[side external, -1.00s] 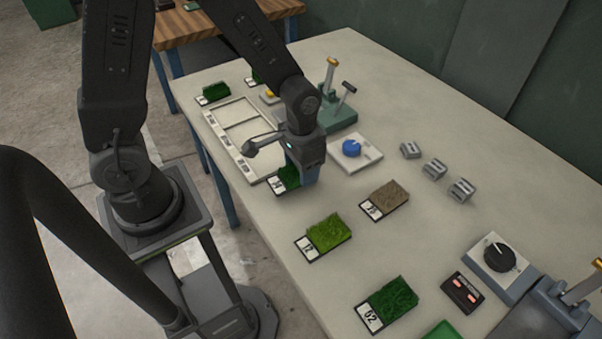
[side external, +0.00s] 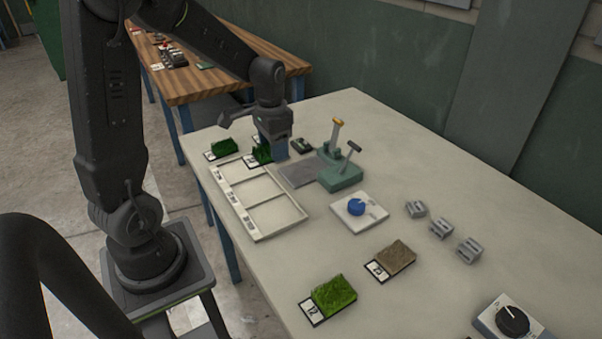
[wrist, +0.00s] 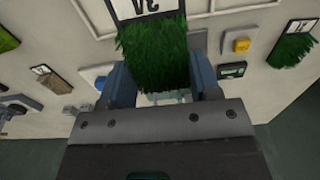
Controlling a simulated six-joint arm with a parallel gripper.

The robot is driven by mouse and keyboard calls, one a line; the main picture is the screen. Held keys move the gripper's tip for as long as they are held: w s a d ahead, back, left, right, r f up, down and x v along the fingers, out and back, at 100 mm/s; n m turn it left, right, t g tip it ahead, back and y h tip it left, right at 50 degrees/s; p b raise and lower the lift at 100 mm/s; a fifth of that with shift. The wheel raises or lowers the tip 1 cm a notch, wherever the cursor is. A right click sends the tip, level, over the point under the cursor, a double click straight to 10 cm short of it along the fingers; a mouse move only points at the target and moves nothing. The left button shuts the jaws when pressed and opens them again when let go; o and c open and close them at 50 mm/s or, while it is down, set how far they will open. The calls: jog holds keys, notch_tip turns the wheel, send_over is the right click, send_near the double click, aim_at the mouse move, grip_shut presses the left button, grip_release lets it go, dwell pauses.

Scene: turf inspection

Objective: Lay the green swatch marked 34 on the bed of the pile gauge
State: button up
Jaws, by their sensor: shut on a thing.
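My gripper (side external: 274,148) is shut on the green swatch marked 34 (side external: 260,155), near the far left end of the table. In the wrist view the swatch's dark green pile (wrist: 155,50) sits between the fingers of my gripper (wrist: 160,88), with its white number label at the top edge. I cannot tell how high it is above the table. The pile gauge (side external: 342,173) is a green stand with a gold-topped post and a lever. Its flat grey bed (side external: 298,173) is bare, to the right of my gripper.
A white divided frame (side external: 262,236) lies in front of my gripper. Another dark green swatch (side external: 224,147) lies left of it. A blue-knobbed box (side external: 372,212), grey blocks (side external: 440,228), a brown swatch (side external: 396,256) and a bright green swatch (side external: 333,294) lie nearer.

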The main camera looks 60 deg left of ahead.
jog(key=w+a, duration=0.5)
jog(key=a, duration=0.6)
send_over(313, 167)
notch_tip(313, 167, down, 7)
jog(key=shift+f, duration=2)
jog(key=shift+f, duration=0.1)
jog(key=o, duration=0.6)
